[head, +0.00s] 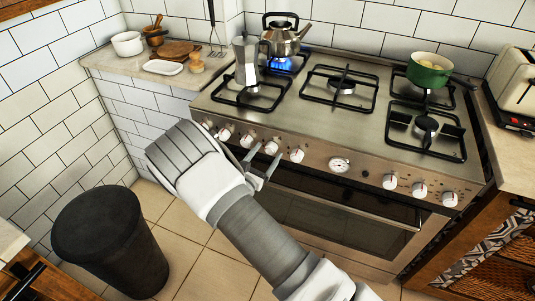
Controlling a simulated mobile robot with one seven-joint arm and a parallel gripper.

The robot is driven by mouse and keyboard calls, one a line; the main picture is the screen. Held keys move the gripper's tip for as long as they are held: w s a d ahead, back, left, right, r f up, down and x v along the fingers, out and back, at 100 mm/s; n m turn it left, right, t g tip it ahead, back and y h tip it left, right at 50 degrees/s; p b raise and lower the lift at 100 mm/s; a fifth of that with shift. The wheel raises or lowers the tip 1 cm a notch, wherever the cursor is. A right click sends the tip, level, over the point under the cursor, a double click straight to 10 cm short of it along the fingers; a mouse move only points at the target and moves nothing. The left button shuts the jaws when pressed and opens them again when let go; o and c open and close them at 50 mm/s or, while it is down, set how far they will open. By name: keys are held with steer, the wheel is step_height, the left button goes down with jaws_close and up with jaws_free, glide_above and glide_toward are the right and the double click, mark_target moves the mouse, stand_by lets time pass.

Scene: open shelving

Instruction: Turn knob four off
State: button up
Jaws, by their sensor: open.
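A row of white knobs with red marks runs along the stove's (320,148) steel front. Several stand left of the round gauge (340,165), including one knob (271,147) by my fingertips and another (297,155) just right of them. More stand right of the gauge, such as this right-hand knob (420,190). No numbers are readable, so I cannot tell which is knob four. My gripper (264,160) is open in front of the left group, its fingers pointing at the panel. Contact with a knob cannot be told. A blue flame (288,66) burns at the back-left burner.
A kettle (284,38) stands over the flame, with a moka pot (247,62) in front-left. A green pot (429,70) sits at the back right. A toaster (515,88) is on the right counter. A dark bin (105,240) stands left of my arm.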

steer(key=shift+w+d, duration=0.15)
steer(key=shift+w, duration=0.2)
steer(key=shift+c, duration=0.3)
jaws_close()
